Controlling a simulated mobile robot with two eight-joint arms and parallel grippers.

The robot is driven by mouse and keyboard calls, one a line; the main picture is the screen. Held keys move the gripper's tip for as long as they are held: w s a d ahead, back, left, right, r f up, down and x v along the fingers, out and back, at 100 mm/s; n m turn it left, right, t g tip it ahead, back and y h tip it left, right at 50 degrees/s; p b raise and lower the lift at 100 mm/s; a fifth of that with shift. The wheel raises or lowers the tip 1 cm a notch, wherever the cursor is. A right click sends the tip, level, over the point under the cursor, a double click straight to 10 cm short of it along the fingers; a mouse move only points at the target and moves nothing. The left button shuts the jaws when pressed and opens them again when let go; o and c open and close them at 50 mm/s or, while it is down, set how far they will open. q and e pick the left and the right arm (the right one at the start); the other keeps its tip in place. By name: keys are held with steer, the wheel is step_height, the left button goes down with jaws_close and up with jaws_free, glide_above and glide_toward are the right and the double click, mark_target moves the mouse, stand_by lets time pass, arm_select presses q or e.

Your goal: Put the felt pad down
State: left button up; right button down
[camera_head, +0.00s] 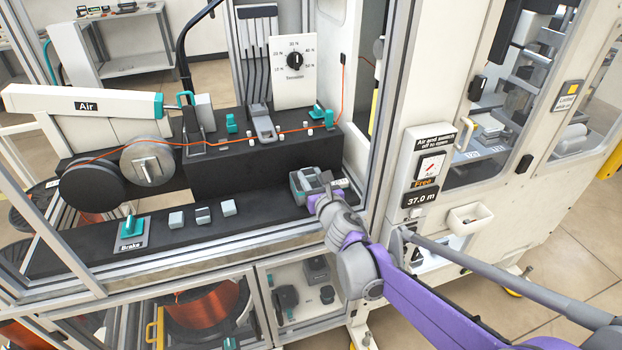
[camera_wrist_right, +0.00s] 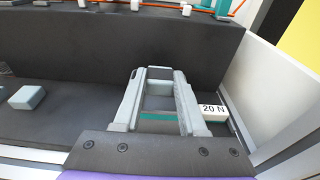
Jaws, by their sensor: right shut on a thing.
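My right gripper (camera_head: 318,186) is low over the right end of the black bench. In the right wrist view its two grey fingers (camera_wrist_right: 158,92) are shut on a small grey block (camera_wrist_right: 159,73), which I take to be the felt pad. The fingers hide much of it. A teal strip (camera_wrist_right: 160,116) shows between the fingers, nearer to the camera. I cannot tell whether the pad touches the bench. My left gripper is not in view.
A teal brake lever (camera_head: 131,227) is at left.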

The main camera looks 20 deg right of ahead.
steer(key=shift+f, duration=0.25)
steer(key=shift+f, duration=0.35)
steer(key=shift+c, duration=2.3)
jaws_free()
